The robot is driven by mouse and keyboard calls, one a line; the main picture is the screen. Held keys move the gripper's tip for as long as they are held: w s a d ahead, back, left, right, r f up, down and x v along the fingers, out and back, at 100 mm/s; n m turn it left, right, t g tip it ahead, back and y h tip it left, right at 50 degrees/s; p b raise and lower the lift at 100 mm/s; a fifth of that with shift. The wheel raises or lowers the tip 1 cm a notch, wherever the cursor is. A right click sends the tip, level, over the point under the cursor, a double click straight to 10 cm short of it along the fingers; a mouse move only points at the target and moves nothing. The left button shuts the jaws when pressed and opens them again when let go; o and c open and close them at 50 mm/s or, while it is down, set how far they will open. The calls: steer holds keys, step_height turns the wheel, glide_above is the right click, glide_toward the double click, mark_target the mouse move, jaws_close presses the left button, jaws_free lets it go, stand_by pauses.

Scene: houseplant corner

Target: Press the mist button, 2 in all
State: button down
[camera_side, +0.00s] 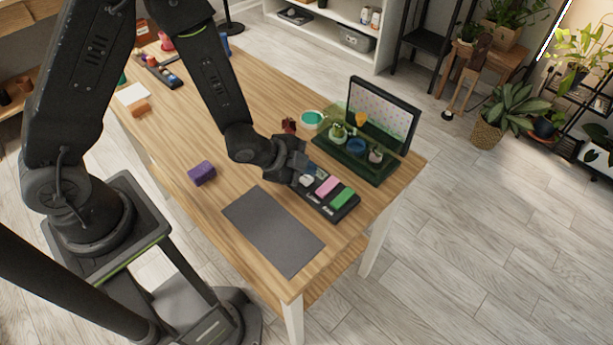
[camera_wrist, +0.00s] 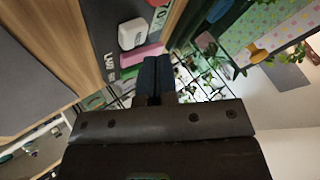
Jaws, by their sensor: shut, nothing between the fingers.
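A dark button panel (camera_side: 345,211) lies on the table with a white button (camera_side: 307,180), a pink button (camera_side: 327,187) and a green button (camera_side: 342,198) in a row. In the wrist view the white button (camera_wrist: 132,33), pink button (camera_wrist: 142,55) and part of the green button (camera_wrist: 130,72) show, with small lettering beside them. I cannot read which one is marked mist. My gripper (camera_wrist: 158,64) is shut and empty. In the side view my gripper (camera_side: 301,168) is at the panel's white-button end; whether it touches a button is hidden.
A green planter tray (camera_side: 372,176) with small pots and an upright dotted panel (camera_side: 385,112) stands behind the button panel. A teal-topped cup (camera_side: 312,119) stands near my wrist. A purple block (camera_side: 202,173) and a bare grey mat (camera_side: 272,230) lie in front.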

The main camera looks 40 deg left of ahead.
mark_target(306, 180)
steer(key=shift+r, duration=0.1)
steer(key=shift+r, duration=2.4)
steer(key=s+a+r+n+y, duration=0.1)
steer(key=s+a+r+n, duration=0.2)
steer(key=r, duration=0.3)
steer(key=s+a+r+n+g+y, duration=0.1)
steer(key=s+a+r+n+y, duration=0.1)
steer(key=s+a+r+n, duration=0.3)
steer(key=s+a+r+n+y, duration=0.1)
steer(key=r+n, duration=0.1)
steer(key=r, duration=0.5)
steer(key=s+r+n+g, duration=0.1)
steer(key=s+r+n, duration=0.2)
steer(key=s, duration=0.6)
steer(key=shift+r+n+g, duration=0.3)
steer(key=shift+n+g, duration=0.1)
